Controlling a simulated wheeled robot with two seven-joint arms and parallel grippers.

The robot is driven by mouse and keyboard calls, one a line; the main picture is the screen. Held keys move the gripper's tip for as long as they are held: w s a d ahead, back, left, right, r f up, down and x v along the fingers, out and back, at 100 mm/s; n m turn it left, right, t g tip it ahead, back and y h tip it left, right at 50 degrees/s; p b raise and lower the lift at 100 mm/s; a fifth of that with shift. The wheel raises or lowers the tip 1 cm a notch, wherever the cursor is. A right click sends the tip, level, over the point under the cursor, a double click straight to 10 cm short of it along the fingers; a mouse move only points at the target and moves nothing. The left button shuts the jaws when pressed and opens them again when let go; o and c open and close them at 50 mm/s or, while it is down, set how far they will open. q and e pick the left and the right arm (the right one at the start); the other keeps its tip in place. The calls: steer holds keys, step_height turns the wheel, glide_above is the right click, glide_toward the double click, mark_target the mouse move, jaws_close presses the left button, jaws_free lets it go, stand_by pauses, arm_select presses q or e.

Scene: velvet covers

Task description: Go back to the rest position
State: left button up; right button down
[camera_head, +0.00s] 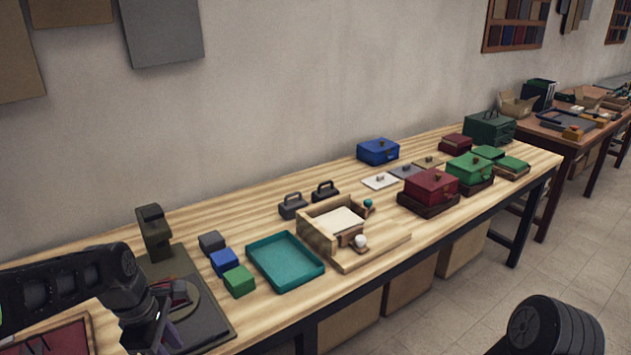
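My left arm comes in from the left edge, and its gripper (163,338) points down at the lower left, over or in front of a dark device with a base plate (209,322) and an upright post (153,229). Its fingertips run close to the bottom edge of the picture. I cannot tell whether the fingers are open or shut, or whether anything is between them. Only a black rounded part of my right arm shows at the lower right, and the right gripper is out of the picture.
Beside the device lie grey, blue and green blocks (239,281) and a teal tray (285,262). A wooden box frame (384,248) stands mid-table. Red, green and blue cases (378,151) stand farther right. The wooden table's (262,320) front edge runs diagonally; open floor lies to the right.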

arm_select(q)
steer(key=w+d+f+m+t+h, duration=0.1)
steer(key=d+f+m, duration=0.55)
steer(key=f, duration=0.25)
steer(key=w+d+f+m+t+h, duration=0.1)
steer(key=d+f+m+t, duration=0.1)
steer(key=d+f+m, duration=0.6)
steer(key=s+d+f+m+g, duration=0.1)
steer(key=s+d+f+g, duration=0.1)
steer(key=s+f, duration=0.5)
steer(key=s+d+f+m+g, duration=0.1)
steer(key=s+d+f, duration=0.4)
steer(key=s, duration=0.7)
step_height(320, 180, down, 2)
steer(key=shift+s+d+f+m+g+h, duration=0.1)
steer(key=shift+s+d+m+g+h, duration=0.2)
steer(key=shift+s+m+g, duration=0.1)
